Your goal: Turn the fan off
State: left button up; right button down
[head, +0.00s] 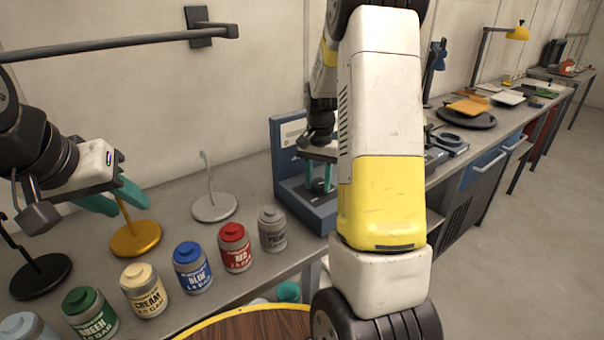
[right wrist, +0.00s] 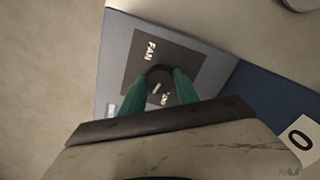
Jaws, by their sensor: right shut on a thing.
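The fan control is a dark round knob (right wrist: 158,76) on a dark plate labelled FAN (right wrist: 140,58) in the right wrist view. The plate sits on a grey panel of a blue box (head: 291,140), which stands on the bench against the wall in the head view. My right gripper (right wrist: 157,80) is shut on the knob, with one green finger on each side; in the head view it shows at the box, partly behind my arm (head: 318,185). The knob's setting cannot be read clearly. My left gripper (head: 112,200) is open and empty above the bench at the left.
Paint cans, including a red can (head: 235,247), a blue can (head: 192,267) and a grey can (head: 271,228), line the bench's front edge. Hook stands, one with a gold base (head: 136,238), stand behind them. A wall bar (head: 110,43) is above. A wooden round top (head: 255,325) is in front.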

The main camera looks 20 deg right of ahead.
jog(key=n, duration=0.4)
jog(key=shift+n, duration=0.3)
jog(key=n, duration=1)
jog(key=shift+n, duration=2.9)
jog(key=c, duration=0.9)
grip_release()
